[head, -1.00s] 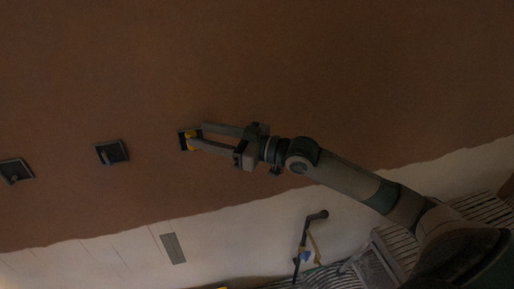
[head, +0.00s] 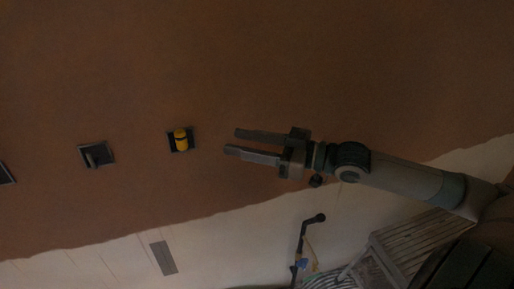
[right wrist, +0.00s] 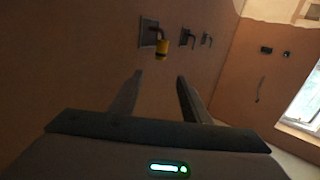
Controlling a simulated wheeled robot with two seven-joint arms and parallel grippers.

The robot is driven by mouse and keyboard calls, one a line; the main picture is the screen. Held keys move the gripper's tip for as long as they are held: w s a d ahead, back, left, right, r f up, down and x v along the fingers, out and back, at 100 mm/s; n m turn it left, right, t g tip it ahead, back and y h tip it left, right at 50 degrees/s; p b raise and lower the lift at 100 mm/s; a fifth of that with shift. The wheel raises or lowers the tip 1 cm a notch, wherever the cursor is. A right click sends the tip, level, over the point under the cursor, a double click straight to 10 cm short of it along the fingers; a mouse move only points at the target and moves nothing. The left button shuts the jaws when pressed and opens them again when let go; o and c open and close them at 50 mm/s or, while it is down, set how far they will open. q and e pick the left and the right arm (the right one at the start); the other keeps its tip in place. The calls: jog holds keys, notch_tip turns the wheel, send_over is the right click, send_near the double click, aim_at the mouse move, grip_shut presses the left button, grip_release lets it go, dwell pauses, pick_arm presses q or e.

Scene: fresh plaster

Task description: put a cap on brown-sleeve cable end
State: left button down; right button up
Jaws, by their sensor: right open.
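A yellow cap (head: 181,139) sits on the cable end at the rightmost wall box (head: 171,145) in the head view. The right wrist view shows the same yellow cap (right wrist: 162,49) sticking out from its box, with a short brownish stretch above it. My right gripper (head: 230,142) is open and empty, apart from the cap and to its right. In the right wrist view its two fingers (right wrist: 158,78) stand spread below the cap. A second wall box (head: 95,154) holds a dark, uncapped cable end. My left gripper is out of view.
A third wall box (head: 5,174) shows at the left edge. The brown plaster wall (head: 330,60) is otherwise clear. Below are a grey plate (head: 164,258), a dark tool or hose (head: 304,240) and slatted furniture (head: 405,245). A window (right wrist: 303,98) is at the right.

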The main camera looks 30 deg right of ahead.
jog(key=v, duration=0.3)
jog(key=shift+f, duration=0.1)
jog(key=shift+s, duration=0.15)
dwell(1.2)
